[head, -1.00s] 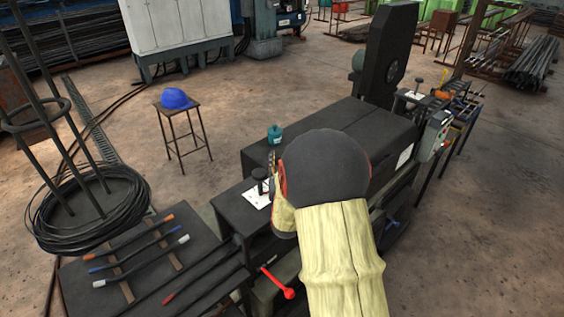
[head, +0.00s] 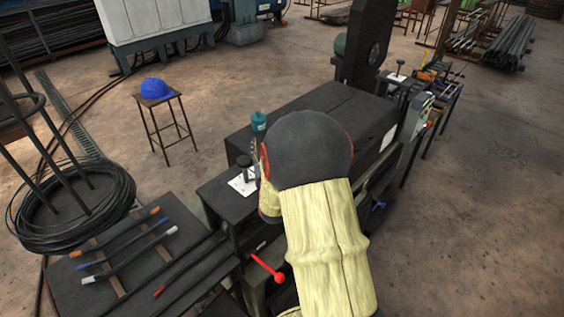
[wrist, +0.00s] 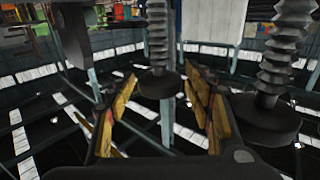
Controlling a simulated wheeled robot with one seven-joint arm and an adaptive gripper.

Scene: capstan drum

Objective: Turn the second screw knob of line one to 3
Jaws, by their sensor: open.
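In the wrist view, a dark threaded screw with a round knob (wrist: 158,86) shows between the tips of my gripper (wrist: 160,100). The gripper is open, with one yellow-brown pad on each side of this knob; I cannot tell whether they touch it. A second ribbed screw with a wider dark knob (wrist: 262,118) stands to the right, outside the right finger. In the head view, a black knob (head: 243,163) rises from a white card (head: 241,183) on the dark machine, just left of my arm. My arm hides most of the gripper there. No dial numbers are readable.
The long dark machine housing (head: 335,108) lies behind my arm. A teal container (head: 259,121) stands by its left edge. A red-ended lever (head: 280,276) sticks out below. A rod table (head: 95,293) is at lower left; a stool with a blue helmet (head: 155,88) stands farther back.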

